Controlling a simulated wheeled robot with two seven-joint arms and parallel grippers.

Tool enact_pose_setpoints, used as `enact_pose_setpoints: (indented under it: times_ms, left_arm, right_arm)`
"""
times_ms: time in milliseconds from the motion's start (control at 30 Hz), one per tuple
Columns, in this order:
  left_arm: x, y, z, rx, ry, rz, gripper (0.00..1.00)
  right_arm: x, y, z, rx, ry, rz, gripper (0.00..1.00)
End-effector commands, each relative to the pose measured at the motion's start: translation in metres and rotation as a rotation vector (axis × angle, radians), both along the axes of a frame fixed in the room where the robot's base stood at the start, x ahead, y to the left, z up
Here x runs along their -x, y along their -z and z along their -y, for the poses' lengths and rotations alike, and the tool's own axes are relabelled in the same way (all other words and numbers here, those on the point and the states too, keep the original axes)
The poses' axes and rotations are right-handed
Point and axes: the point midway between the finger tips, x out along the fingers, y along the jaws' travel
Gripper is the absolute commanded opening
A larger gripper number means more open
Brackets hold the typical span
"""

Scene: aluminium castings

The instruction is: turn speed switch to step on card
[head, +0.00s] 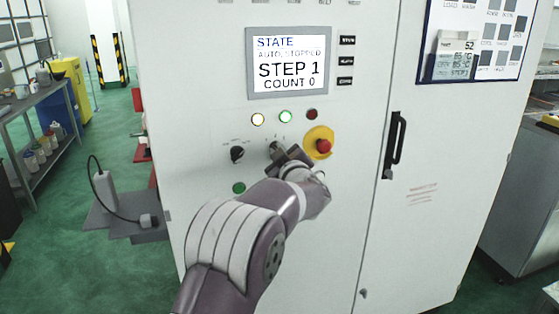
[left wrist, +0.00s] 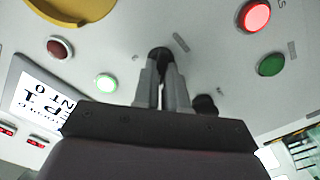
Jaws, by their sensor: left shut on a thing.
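A white machine cabinet has two dark rotary switches on its front. The left switch (head: 237,153) is free. The right switch (head: 274,147) has my left gripper (head: 282,152) at it. In the left wrist view my left gripper (left wrist: 162,85) is shut on the dark knob (left wrist: 160,54) of this switch, and the other knob (left wrist: 205,104) is beside the fingers. The switch labels are too small to read, so I cannot tell which is the speed switch. The card (head: 455,55) on the board reads "52"; its smaller text is unclear. My right gripper is not in view.
The screen (head: 288,62) reads AUTO STOPPED, STEP 1, COUNT 0. A red emergency stop (head: 323,146) on a yellow plate is close right of my gripper. A green button (head: 238,188) is below the left switch. A black door handle (head: 395,146) is farther right.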

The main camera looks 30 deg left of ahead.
Motion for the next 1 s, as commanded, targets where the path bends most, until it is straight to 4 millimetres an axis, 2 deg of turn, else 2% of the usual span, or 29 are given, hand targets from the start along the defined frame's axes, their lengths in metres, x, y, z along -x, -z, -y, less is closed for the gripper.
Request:
enact_pose_setpoints:
  times_ms: [300,867,900,933,1000]
  left_arm:
    - [0.0002,0.0029,-0.0002,0.088,0.0,0.084,0.0]
    - [0.0002,0.0021,0.0,0.106,0.0,0.101,0.0]
    - [0.0001,0.0022,0.0,0.107,0.001,0.101,0.25]
    - [0.0002,0.0021,0.0,0.106,0.0,0.101,0.34]
    - [0.0002,0.0018,-0.0001,0.106,0.001,0.102,0.37]
  right_arm:
    - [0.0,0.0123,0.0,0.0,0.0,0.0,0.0]
    - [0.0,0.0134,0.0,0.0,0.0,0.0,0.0]
    - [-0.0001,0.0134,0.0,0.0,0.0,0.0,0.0]
    - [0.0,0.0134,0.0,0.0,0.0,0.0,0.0]
    - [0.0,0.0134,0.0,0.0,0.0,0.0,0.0]
